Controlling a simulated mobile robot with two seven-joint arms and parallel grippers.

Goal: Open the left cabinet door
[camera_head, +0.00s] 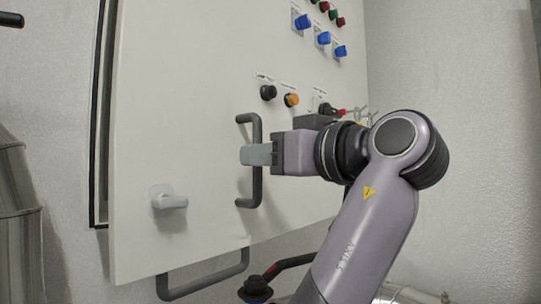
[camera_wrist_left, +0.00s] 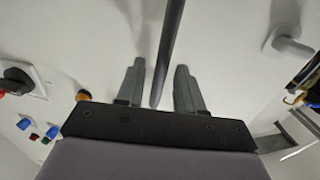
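The pale cabinet door (camera_head: 200,90) fills the middle of the head view. A grey vertical bar handle (camera_head: 256,190) is mounted on it, and the bar also shows in the left wrist view (camera_wrist_left: 171,35). My left gripper (camera_head: 257,155) is at the handle's mid-height. In the wrist view its two fingers (camera_wrist_left: 158,88) stand apart on either side of the bar, with a visible gap to each. A dark-edged strip (camera_head: 101,120) runs along the door's left edge; I cannot tell whether the door is ajar. My right gripper is not in view.
A grey latch knob (camera_head: 170,202) sticks out lower left of the handle. A grey bar (camera_head: 205,280) hangs below the panel. Black and orange knobs (camera_head: 291,100) and blue switches (camera_head: 322,39) sit to the upper right. A metal cylinder (camera_head: 18,220) stands at far left.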

